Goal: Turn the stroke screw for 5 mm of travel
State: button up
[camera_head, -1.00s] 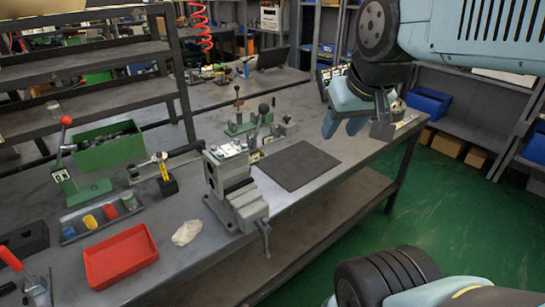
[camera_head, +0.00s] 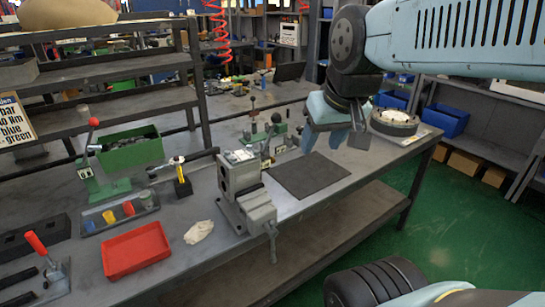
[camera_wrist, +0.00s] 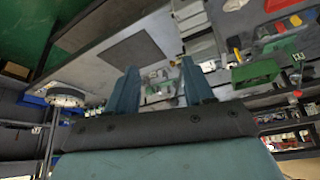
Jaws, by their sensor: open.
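No part that I can clearly identify as the stroke screw shows. A green fixture with upright black-knobbed levers (camera_head: 262,134) stands on the bench behind the grey vise (camera_head: 240,180). A second green fixture with a red-knobbed lever (camera_head: 103,188) stands at the left. My gripper (camera_head: 334,138) is open and empty above the bench, behind the dark mat (camera_head: 308,175) and right of the levered fixture. In the wrist view my gripper (camera_wrist: 160,88) shows both fingers apart, with small bench parts beyond them that are too small to tell.
A round grey-rimmed piece (camera_head: 394,121) lies on the bench's right end. A red tray (camera_head: 136,250), a white cloth (camera_head: 198,232) and a green bin (camera_head: 130,149) are on the left. A partly cut-off sign (camera_head: 14,120) hangs at the far left. The mat is bare.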

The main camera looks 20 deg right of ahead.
jog(key=w+f+g+y, duration=0.3)
jog(key=w+f+g, duration=0.2)
jog(key=w, duration=0.3)
jog(key=m+t+y, duration=0.1)
jog(key=m+y, duration=0.2)
jog(key=y, duration=1.2)
send_near(274, 160)
jog(key=a, duration=0.2)
jog(key=w+a, duration=0.1)
jog(key=a, duration=0.4)
jog(key=shift+w+a+f, duration=0.35)
jog(key=shift+a, duration=0.05)
grip_shut()
